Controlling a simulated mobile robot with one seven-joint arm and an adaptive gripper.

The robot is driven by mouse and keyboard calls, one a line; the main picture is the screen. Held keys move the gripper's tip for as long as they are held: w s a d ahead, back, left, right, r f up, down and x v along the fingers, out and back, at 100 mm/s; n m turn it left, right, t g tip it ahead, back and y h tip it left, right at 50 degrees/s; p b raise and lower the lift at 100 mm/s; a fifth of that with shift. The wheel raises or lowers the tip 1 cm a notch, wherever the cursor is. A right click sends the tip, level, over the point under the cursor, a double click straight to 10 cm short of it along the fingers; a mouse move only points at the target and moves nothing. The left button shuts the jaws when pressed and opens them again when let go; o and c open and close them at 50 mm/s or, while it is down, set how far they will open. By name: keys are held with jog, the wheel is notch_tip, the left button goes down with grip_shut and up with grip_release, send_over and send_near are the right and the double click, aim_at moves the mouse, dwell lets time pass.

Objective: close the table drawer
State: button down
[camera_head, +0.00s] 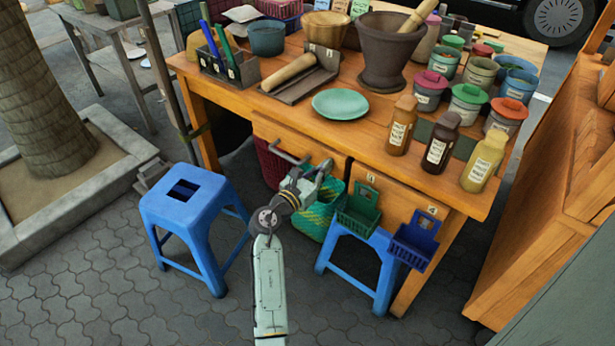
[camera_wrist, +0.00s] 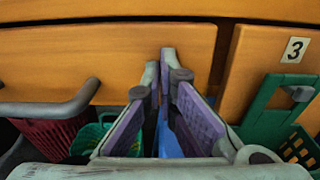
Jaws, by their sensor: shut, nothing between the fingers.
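The table drawer (camera_head: 307,145) is a wooden front with a grey bar handle (camera_head: 291,155), under the near edge of the wooden table. In the wrist view the drawer front (camera_wrist: 120,60) fills the upper left and its handle (camera_wrist: 60,108) is at the left. A dark gap runs along its top and right edges; I cannot tell how far it stands out. My gripper (camera_head: 324,170) is shut and empty, right of the handle. In the wrist view its fingertips (camera_wrist: 167,52) overlap the drawer's right part; I cannot tell whether they touch.
A red basket (camera_head: 275,165) and a green woven basket (camera_head: 322,215) are below the drawer. Green (camera_head: 358,212) and blue (camera_head: 413,243) holders hang on the panel at right. Blue stools stand at left (camera_head: 185,205) and under the table (camera_head: 350,255). Bottles, jars and a mortar crowd the tabletop (camera_head: 290,110).

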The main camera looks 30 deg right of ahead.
aim_at(333, 158)
jog(key=x, duration=0.4)
jog(key=shift+d, duration=0.3)
jog(key=shift+w+r, duration=0.1)
jog(key=shift+r, duration=0.1)
